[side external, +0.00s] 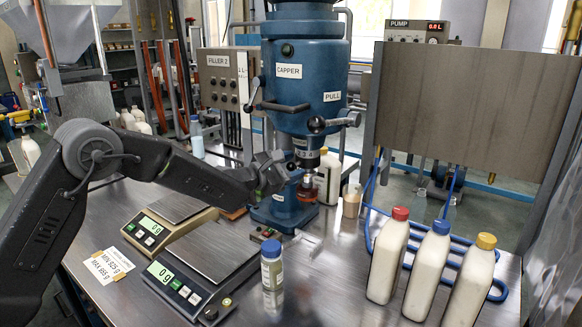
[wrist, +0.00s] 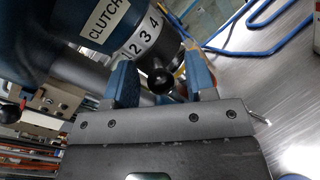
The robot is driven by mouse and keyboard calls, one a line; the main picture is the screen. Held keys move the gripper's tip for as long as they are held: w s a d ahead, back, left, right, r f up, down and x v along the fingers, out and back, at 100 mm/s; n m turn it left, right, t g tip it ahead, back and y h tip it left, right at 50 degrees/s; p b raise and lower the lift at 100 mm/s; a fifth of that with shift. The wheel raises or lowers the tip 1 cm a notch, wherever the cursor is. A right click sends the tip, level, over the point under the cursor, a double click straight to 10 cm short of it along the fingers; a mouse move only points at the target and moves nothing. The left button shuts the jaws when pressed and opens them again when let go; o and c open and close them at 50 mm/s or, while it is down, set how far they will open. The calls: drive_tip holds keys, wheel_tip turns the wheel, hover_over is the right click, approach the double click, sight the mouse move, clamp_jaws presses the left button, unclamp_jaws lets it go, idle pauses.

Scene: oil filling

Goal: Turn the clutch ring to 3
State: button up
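The blue capper head (side external: 305,60) stands at the back of the bench. In the wrist view its CLUTCH label (wrist: 108,20) shows above the white clutch ring (wrist: 146,42), which reads 2, 3 and 4, with part of a 1 at the left. A black ball knob (wrist: 161,80) sticks out below the ring, under the numbers. My gripper (wrist: 162,72) is open, with one blue finger on each side of the knob and a gap to each. I cannot make out an index mark. In the side view my gripper (side external: 272,172) is beside the capper's lower end.
Black-knobbed levers (side external: 335,122) stick out from the capper. A capped jar (side external: 272,268) stands in front, beside two scales (side external: 187,285) reading 0 g. White bottles with red, blue and yellow caps (side external: 433,265) stand at right, near blue tubing (side external: 505,285).

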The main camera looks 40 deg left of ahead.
drive_tip(key=shift+s, duration=0.1)
drive_tip(key=v, duration=1.3)
drive_tip(key=shift+s+a, duration=0.15)
drive_tip(key=shift+s, duration=0.15)
